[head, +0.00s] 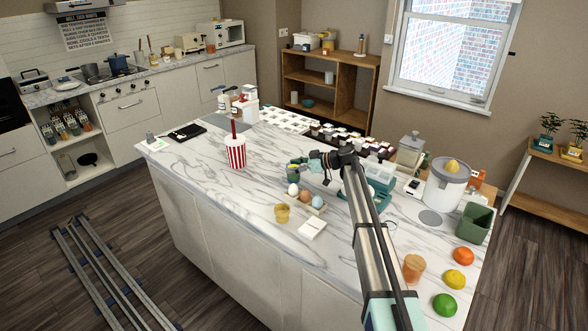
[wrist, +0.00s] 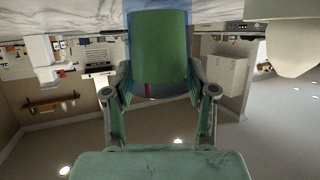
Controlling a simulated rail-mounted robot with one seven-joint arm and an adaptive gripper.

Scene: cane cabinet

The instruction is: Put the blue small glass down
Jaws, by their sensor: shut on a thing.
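My gripper (head: 302,165) is over the marble island, beside a row of eggs. It is shut on the blue small glass (head: 293,174). In the wrist view, which appears upside down, the glass (wrist: 188,52) shows as a blue clear wall around a green filling, between the finger pads. The marble top (wrist: 70,22) shows at the upper edge of that view, close to the glass. I cannot tell whether the glass touches the marble.
White, brown and blue eggs (head: 304,195) sit just in front of the glass. A small yellow glass (head: 282,213) and white box (head: 312,228) stand nearer. A striped cup (head: 235,154) is to the left, a juicer (head: 445,188) to the right. Marble left of the yellow glass is clear.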

